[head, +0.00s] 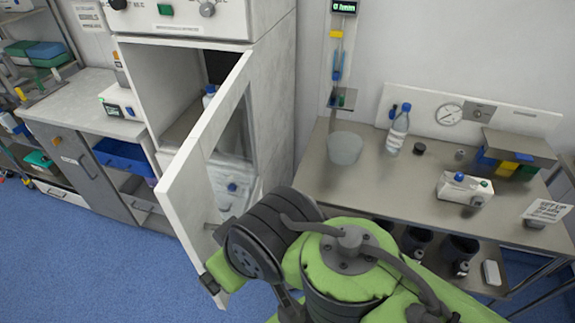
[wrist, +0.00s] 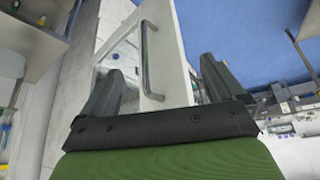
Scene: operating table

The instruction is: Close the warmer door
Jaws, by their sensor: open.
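The warmer (head: 270,90) is a white cabinet left of centre in the head view. Its white door (head: 185,175), with a glass window, stands wide open, swung out toward me. In the wrist view the door (wrist: 172,50) and its grey bar handle (wrist: 148,60) appear between my two fingers. My gripper (wrist: 162,82) is open, with its dark fingers apart. In the head view it is low by the door's free edge, largely hidden by my arm. I cannot tell whether a finger touches the door.
Right of the warmer, a steel table (head: 390,170) holds a bottle (head: 398,130), a bowl (head: 344,148) and a white box (head: 465,189). At left, a counter (head: 75,100) stands above a blue bin (head: 125,158). Blue floor (head: 90,260) is clear at the front left.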

